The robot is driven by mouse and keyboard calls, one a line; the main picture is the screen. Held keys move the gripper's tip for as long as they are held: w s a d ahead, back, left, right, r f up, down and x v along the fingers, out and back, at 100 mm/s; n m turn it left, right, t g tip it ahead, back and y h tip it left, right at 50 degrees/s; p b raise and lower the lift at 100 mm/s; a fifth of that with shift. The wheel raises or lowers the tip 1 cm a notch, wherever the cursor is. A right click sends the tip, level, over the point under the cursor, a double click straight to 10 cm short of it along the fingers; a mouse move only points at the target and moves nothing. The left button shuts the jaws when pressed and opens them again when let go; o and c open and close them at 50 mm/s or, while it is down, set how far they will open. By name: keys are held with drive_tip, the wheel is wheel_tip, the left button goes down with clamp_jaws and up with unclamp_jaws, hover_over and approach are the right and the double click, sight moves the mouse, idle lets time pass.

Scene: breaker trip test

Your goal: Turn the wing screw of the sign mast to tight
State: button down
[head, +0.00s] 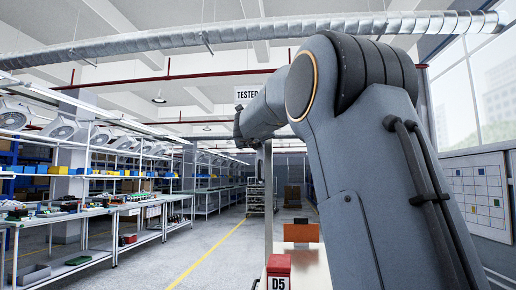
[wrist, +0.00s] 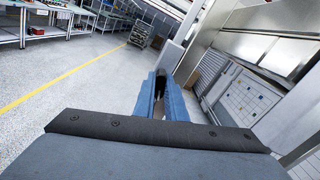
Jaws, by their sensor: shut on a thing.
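The sign mast (head: 268,205) is a thin grey upright pole in the head view, with a white sign (head: 247,94) reading "TESTED" at its top, partly covered by my arm. In the wrist view the mast (wrist: 171,58) stands just beyond my fingertips. My gripper (wrist: 161,88) has its two blue fingers closed on a small dark piece at the mast, which I take to be the wing screw; the fingers hide most of it. Its turned angle cannot be read.
A red box (head: 279,266) marked D5 and an orange-brown panel (head: 301,232) stand on the bench below my arm. Workbenches (head: 120,209) with parts line the left. A whiteboard (head: 478,196) hangs on the right. The aisle floor (head: 215,250) is clear.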

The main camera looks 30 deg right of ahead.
drive_tip(key=shift+m+b, duration=0.9)
drive_tip(key=shift+m, duration=0.8)
drive_tip(key=c, duration=1.8)
unclamp_jaws()
drive_tip(key=shift+s, duration=0.1)
drive_tip(key=b+v, duration=0.1)
drive_tip(key=v, duration=0.6)
drive_tip(key=shift+s+a+b, duration=0.2)
drive_tip(key=shift+s+b, duration=0.05)
drive_tip(key=shift+b, duration=0.15)
